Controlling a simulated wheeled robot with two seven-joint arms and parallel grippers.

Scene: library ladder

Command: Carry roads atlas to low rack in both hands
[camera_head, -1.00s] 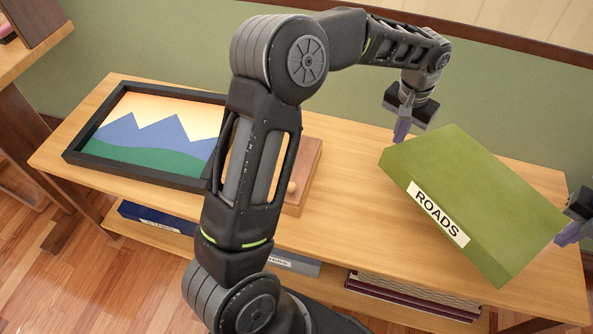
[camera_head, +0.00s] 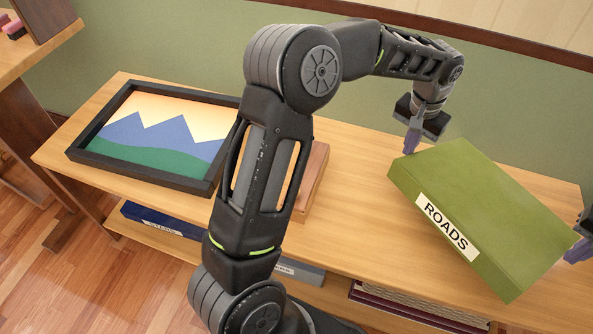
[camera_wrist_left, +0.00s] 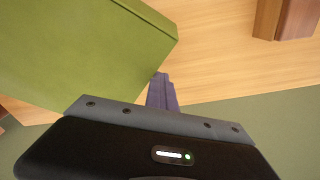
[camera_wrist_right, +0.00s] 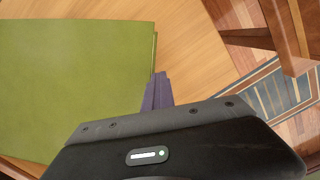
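The roads atlas (camera_head: 490,205) is a thick green book with a white ROADS label on its spine, set at a slant over the right part of the wooden table top (camera_head: 360,190). I cannot tell whether it rests there or is slightly raised. My left gripper (camera_head: 411,143) has its fingers together, at the atlas's far left end; its purple fingers (camera_wrist_left: 161,92) appear against or very near the cover's side. My right gripper (camera_head: 578,250) is at the opposite end, partly cut off; its fingers (camera_wrist_right: 157,92) also look together beside the atlas's edge. No low rack is clearly identifiable.
A black-framed mountain picture (camera_head: 158,137) lies on the table's left. A brown wooden block (camera_head: 312,182) is partly hidden behind my left arm. A lower shelf holds a blue box (camera_head: 150,219), a grey box (camera_head: 300,271) and dark red books (camera_head: 415,308). The table between block and atlas is clear.

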